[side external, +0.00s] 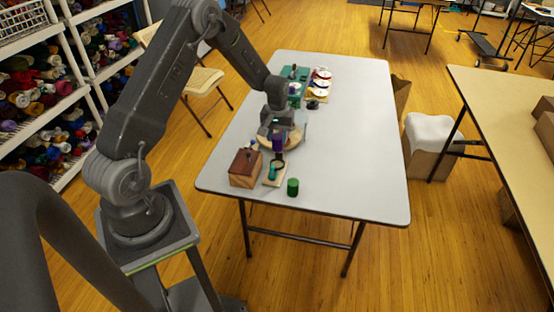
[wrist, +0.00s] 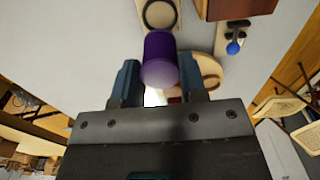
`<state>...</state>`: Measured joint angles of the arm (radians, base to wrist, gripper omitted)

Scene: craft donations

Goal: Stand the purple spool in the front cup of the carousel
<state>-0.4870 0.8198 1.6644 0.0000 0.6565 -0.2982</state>
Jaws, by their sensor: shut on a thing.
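My gripper (side external: 277,130) is shut on the purple spool (side external: 278,144), which hangs below it above the table. In the wrist view the purple spool (wrist: 160,50) sits between the two fingers of my gripper (wrist: 158,80). The carousel (side external: 296,141), a round light-wood piece, is directly behind and partly under the gripper in the side view. In the wrist view part of a round wooden piece, seemingly the carousel (wrist: 209,68), shows behind the right finger. The carousel's cups are mostly hidden by my gripper and the spool, and I cannot tell the front cup apart.
A teal tray (side external: 300,74) and small discs lie farther back. The table's right side (side external: 360,150) is clear.

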